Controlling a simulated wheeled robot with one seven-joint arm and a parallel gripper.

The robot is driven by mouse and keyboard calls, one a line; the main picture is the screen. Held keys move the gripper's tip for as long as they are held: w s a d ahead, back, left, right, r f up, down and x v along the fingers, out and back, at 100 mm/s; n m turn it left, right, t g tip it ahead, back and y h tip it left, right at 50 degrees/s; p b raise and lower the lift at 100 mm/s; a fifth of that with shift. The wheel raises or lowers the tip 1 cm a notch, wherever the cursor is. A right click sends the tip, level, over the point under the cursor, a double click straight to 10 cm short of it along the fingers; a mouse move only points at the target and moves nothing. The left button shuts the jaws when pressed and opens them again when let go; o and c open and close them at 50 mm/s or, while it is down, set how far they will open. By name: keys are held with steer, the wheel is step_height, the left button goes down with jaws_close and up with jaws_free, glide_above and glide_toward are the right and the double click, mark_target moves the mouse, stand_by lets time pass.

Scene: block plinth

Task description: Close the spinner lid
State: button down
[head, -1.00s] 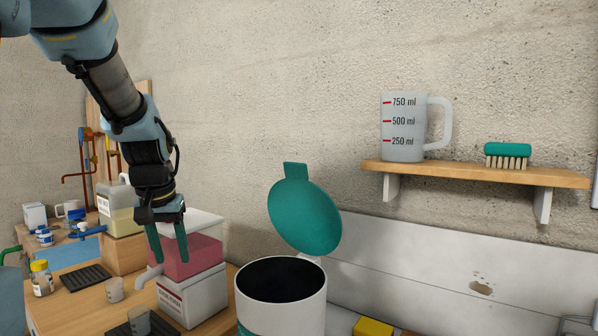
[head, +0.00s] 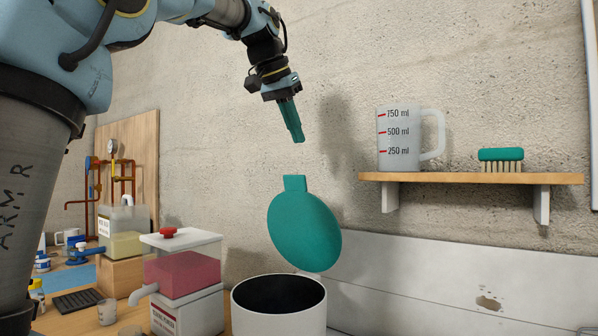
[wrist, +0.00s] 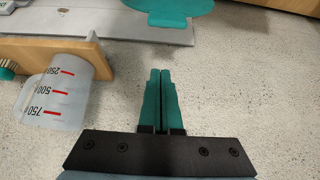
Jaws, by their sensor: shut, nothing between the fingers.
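The spinner is a white drum (head: 278,318) with a dark open mouth at the bottom middle of the head view. Its round teal lid (head: 303,230) stands raised and tilted up behind the mouth, with a small tab (head: 295,183) at its top. The lid also shows partly at the top of the wrist view (wrist: 182,8). My gripper (head: 298,138) is above the lid's tab, apart from it, with teal fingers pointing down. In the wrist view the fingers (wrist: 161,75) are together with nothing between them.
A wooden shelf (head: 460,178) on the wall at right holds a measuring jug (head: 398,150) and a teal brush (head: 501,158). A dispenser with pink liquid (head: 183,273) stands left of the drum. The wall space between lid and shelf is clear.

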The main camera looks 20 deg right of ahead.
mark_target(297, 178)
steer(key=f, duration=0.2)
steer(key=d+f, duration=0.1)
steer(key=f, duration=0.2)
steer(key=w+d+f+p, duration=0.1)
steer(key=f, duration=0.1)
steer(key=shift+f, duration=0.3)
steer(key=shift+s+a+f, duration=0.3)
steer(key=shift+a, duration=0.3)
steer(key=shift+a+f, duration=0.1)
